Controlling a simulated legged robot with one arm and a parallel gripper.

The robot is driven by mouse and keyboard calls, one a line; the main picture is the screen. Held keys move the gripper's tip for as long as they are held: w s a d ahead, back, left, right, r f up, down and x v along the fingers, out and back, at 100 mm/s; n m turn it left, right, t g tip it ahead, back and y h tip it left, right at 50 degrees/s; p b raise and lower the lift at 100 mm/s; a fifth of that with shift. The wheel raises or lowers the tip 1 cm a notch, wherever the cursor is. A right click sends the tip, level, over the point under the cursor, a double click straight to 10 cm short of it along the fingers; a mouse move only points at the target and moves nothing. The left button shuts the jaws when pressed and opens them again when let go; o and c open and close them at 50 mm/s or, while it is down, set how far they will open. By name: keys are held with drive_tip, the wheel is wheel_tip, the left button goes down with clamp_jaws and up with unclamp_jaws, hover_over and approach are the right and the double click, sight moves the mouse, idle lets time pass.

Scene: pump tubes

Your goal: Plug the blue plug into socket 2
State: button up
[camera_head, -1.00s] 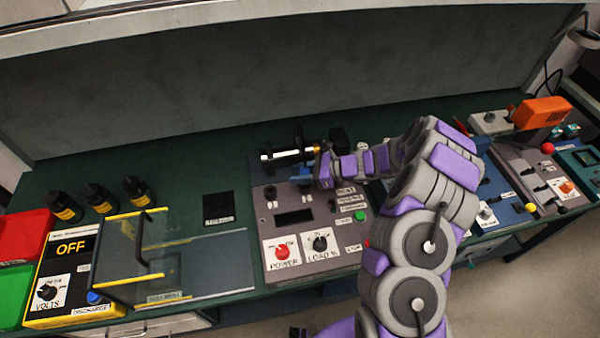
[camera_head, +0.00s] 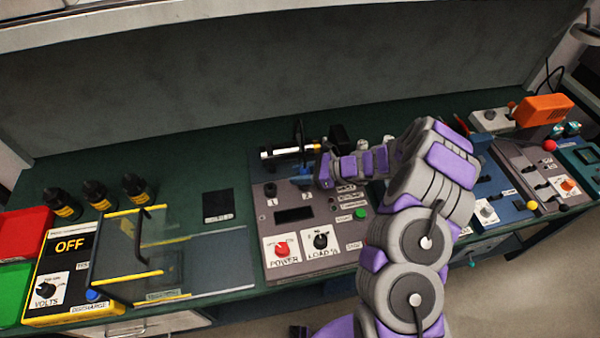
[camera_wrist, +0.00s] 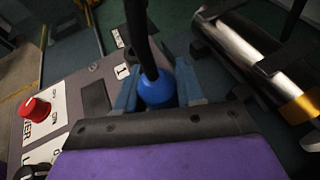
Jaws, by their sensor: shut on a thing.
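My gripper (camera_head: 302,177) is over the back of the grey pump panel (camera_head: 325,235). In the wrist view its blue-grey fingers are shut on the blue plug (camera_wrist: 157,91), with a black stem or cable rising from it. In the head view the plug is hard to tell from the fingers. Socket 1 (camera_head: 270,190) is a dark round socket left of my gripper, and its label "1" (camera_wrist: 122,71) shows in the wrist view. Socket 2 cannot be made out clearly near my gripper. Whether the plug's lower end touches the panel is hidden.
A silver and black cylinder (camera_head: 284,152) lies just behind the gripper. The red POWER knob (camera_head: 282,249) and black LOAD knob (camera_head: 320,241) stand on the panel's front. A glass-topped box (camera_head: 125,260) is to the left. The bench around the dark square (camera_head: 218,206) is mostly clear.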

drive_tip(key=shift+f+b, duration=0.4)
drive_tip(key=shift+f, duration=0.65)
drive_tip(key=o, duration=1.1)
drive_tip(key=p+v, duration=0.3)
drive_tip(key=v, duration=1.4)
drive_tip(key=shift+d, duration=0.25)
drive_tip(key=s+a+r+n+g+h, duration=0.2)
drive_tip(key=s+a+r+n, duration=0.3)
drive_tip(key=s+r, duration=0.3)
drive_tip(key=s+a+r+n+g+h, duration=0.2)
drive_tip(key=s+a+r+n+g, duration=0.15)
drive_tip(key=s+r+n, duration=0.45)
drive_tip(key=s+d+r+n+h, duration=0.1)
drive_tip(key=s+d+n+h, duration=0.1)
drive_tip(key=s, duration=0.5)
drive_tip(key=s+d+r+n+t+h, duration=0.1)
drive_tip(key=s+d+h, duration=0.3)
drive_tip(key=s, duration=0.4)
drive_tip(key=s+d+r+n+t+h, duration=0.1)
drive_tip(key=s+d+r+n+h, duration=0.2)
drive_tip(key=s, duration=0.4)
drive_tip(key=shift+s+d+t, duration=0.25)
drive_tip(key=shift+s+d, duration=0.05)
drive_tip(key=shift+d, duration=0.25)
